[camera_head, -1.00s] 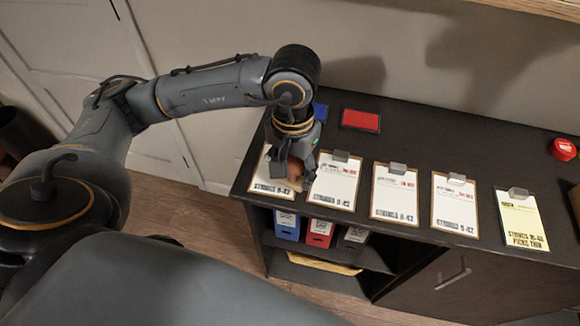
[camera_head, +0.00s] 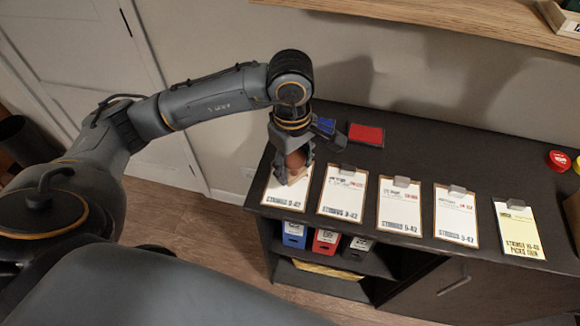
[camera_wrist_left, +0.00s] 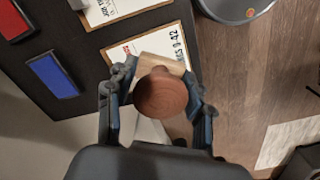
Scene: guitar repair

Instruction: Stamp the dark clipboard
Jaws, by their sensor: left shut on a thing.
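My left gripper (camera_head: 291,178) is shut on a stamp (camera_head: 295,162) with a round reddish-brown wooden handle. In the wrist view the stamp's handle (camera_wrist_left: 160,95) sits between the fingers, with its pale block (camera_wrist_left: 162,66) beyond. The gripper is over the upper part of the leftmost clipboard (camera_head: 285,201), hiding its top and clip. I cannot tell whether the stamp touches the paper. More white-sheeted clipboards (camera_head: 343,196) (camera_head: 400,206) (camera_head: 456,216) stand in a row to the right, then one with a yellow sheet (camera_head: 520,232). Their visible rims look brown; I cannot tell which is the dark one.
A red ink pad (camera_head: 366,134) and a blue one (camera_head: 325,125) lie behind the clipboards on the black cabinet top (camera_head: 450,150). A round red item (camera_head: 558,160) is at the far right. Binders (camera_head: 326,241) stand on the shelf below. A wooden wall shelf (camera_head: 430,22) hangs above.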

